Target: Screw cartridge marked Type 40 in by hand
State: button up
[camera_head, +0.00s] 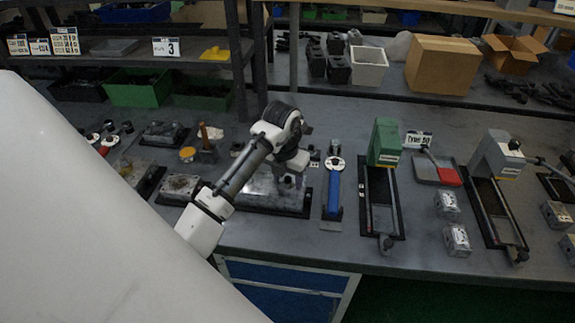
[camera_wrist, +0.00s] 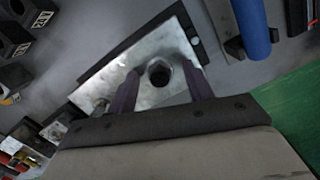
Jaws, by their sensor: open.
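My gripper (camera_head: 288,181) is over a flat grey metal valve block (camera_head: 258,198) on a dark base, left of the blue-handled tool. In the wrist view, my gripper (camera_wrist: 162,72) is open, with one dark finger on each side of a dark round opening in the metal block (camera_wrist: 148,97). I cannot tell whether the opening is empty or a cartridge sits in it. No cartridge with a readable Type 40 mark shows.
A blue-handled tool (camera_head: 334,187) lies close right of the block. Green (camera_head: 384,142) and grey (camera_head: 497,155) vice-like fixtures stand further right, with small metal cubes (camera_head: 447,203) between them. Shelving with bins (camera_head: 135,88) rises behind. Some bench front is bare.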

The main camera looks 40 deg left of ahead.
notch_tip(320, 180, up, 14)
jog(key=s+b, duration=0.1)
jog(key=b, duration=0.2)
jog(key=shift+s+d+f, duration=0.2)
jog(key=shift+s, duration=0.1)
